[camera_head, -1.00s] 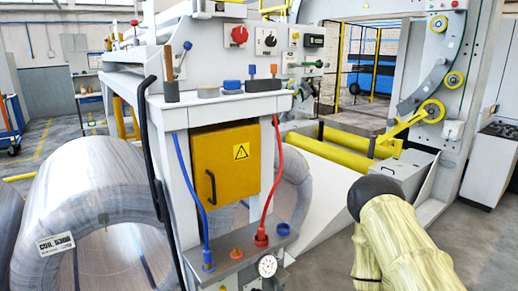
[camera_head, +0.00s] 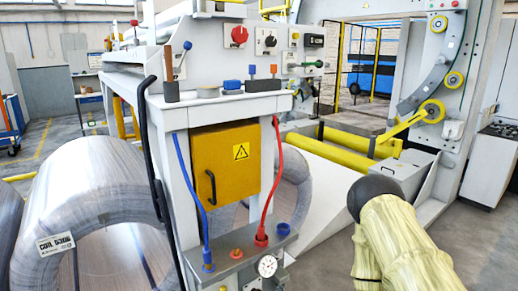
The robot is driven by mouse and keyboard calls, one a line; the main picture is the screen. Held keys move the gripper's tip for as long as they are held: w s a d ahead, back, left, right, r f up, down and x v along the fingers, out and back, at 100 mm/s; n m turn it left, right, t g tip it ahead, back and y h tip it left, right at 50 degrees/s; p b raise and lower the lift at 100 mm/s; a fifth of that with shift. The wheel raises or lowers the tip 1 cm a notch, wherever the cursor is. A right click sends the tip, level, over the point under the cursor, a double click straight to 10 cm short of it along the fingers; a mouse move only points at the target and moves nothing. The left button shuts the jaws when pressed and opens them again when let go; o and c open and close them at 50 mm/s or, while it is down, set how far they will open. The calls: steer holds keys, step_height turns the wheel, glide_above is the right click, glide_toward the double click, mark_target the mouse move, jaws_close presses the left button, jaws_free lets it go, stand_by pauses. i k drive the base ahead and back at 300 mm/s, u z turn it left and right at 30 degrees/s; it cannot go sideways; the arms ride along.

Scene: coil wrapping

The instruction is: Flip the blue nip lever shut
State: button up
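A thin lever with a blue knob (camera_head: 187,46) stands near the left end of the machine's top shelf. It leans up and to the right and looks raised. Whether it is the nip lever is not certain from this view. My arm, in a pale yellow sleeve with a dark rounded joint, shows at the lower right, well apart from the lever. My gripper is out of the picture.
A grey shelf (camera_head: 218,102) holds a blue block (camera_head: 232,84) and a dark holder (camera_head: 263,85) with blue and orange pegs. Below are a yellow cabinet (camera_head: 225,165), blue and red hoses, and a gauge (camera_head: 267,265). A large coil (camera_head: 95,195) lies left. Open floor shows right.

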mark_target(188, 45)
steer(key=z, duration=0.05)
steer(key=k, duration=0.5)
steer(key=z, duration=0.9)
steer(key=i, duration=0.85)
steer(key=u, duration=1.65)
